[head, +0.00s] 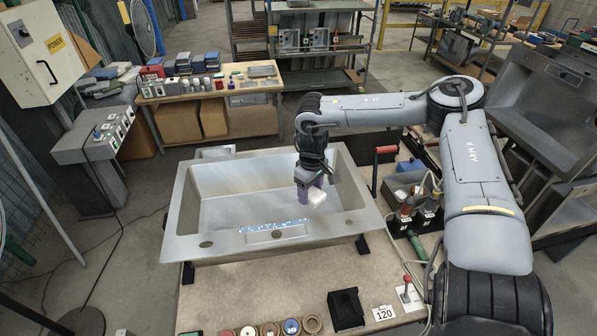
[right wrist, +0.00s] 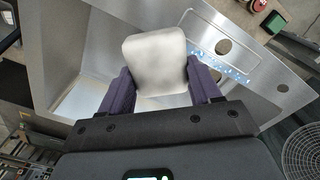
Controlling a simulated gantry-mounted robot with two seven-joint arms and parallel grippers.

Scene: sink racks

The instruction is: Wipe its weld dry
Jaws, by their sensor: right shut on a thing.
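A steel sink (head: 180,215) lies on the workbench with its basin open upward. On its front deck is a flat rectangular strip (head: 277,234) with bright bluish-white droplets (head: 272,226) along it; I take this to be the wet weld. My right gripper (head: 310,187) is shut on a white pad (head: 317,197) and holds it above the right front part of the sink, apart from the droplets. In the right wrist view the pad (right wrist: 155,60) sits between the two purple fingers, with the droplets (right wrist: 225,72) beyond it to the right. My left gripper is out of view.
The bench front (head: 240,295) holds several round tins, a black holder (head: 346,309), a card marked 120 (head: 384,313) and a red-knobbed lever (head: 407,287). A red-handled clamp (head: 386,150) stands right of the sink. Bottles (head: 406,208) stand further right.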

